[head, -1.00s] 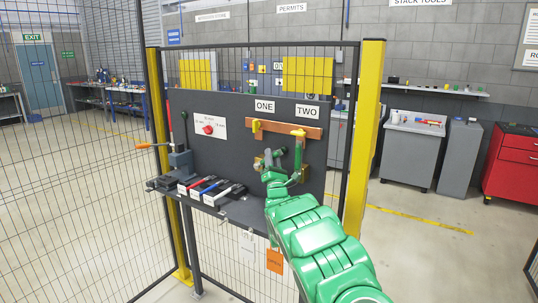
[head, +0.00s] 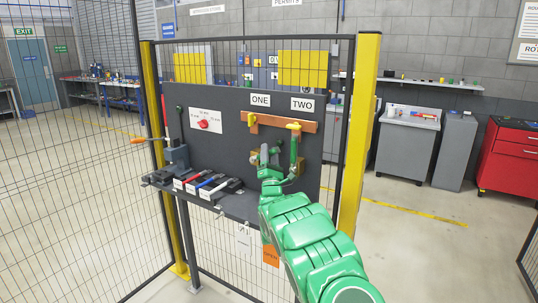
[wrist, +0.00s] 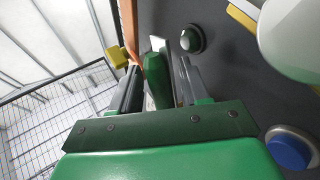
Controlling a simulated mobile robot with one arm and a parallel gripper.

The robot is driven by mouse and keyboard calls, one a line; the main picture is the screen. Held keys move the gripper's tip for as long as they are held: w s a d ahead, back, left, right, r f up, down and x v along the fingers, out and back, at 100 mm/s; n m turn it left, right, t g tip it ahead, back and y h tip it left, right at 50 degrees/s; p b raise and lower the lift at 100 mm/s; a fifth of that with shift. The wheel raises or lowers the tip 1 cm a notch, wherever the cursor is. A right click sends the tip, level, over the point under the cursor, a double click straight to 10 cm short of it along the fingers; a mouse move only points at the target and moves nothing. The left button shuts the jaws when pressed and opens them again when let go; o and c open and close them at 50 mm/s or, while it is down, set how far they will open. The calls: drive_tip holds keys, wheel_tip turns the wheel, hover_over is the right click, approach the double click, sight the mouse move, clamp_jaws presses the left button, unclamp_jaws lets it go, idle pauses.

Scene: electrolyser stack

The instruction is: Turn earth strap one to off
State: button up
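The ONE label (head: 260,99) and the TWO label (head: 302,104) sit above a copper bar (head: 270,125) on a dark panel. A yellow piece (head: 252,122) is on the bar under ONE. Another yellow-topped piece (head: 294,126) is under TWO, with a green part hanging down. My gripper (head: 268,155) is in front of the panel, below the bar, partly hidden by my green arm. In the wrist view my gripper (wrist: 160,85) has its fingers apart. A green piece (wrist: 154,75) shows between them, with a gap at the right finger; I cannot tell which strap it belongs to.
A shelf (head: 232,205) below the panel carries several tools. A red rotary switch (head: 203,124) is at the panel's left, beside an orange-handled lever unit (head: 175,150). Yellow posts (head: 360,130) and mesh frame the panel. A blue round part (wrist: 290,150) shows in the wrist view.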

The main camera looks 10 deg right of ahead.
drive_tip(key=shift+f, duration=0.1)
drive_tip(key=shift+s+a+f, duration=0.1)
drive_tip(key=shift+s+f, duration=0.1)
drive_tip(key=s+a+f, duration=0.1)
drive_tip(key=s+a, duration=0.1)
drive_tip(key=s, duration=1.1)
drive_tip(key=shift+s+f, duration=0.25)
drive_tip(key=shift+f, duration=0.05)
idle(0.3)
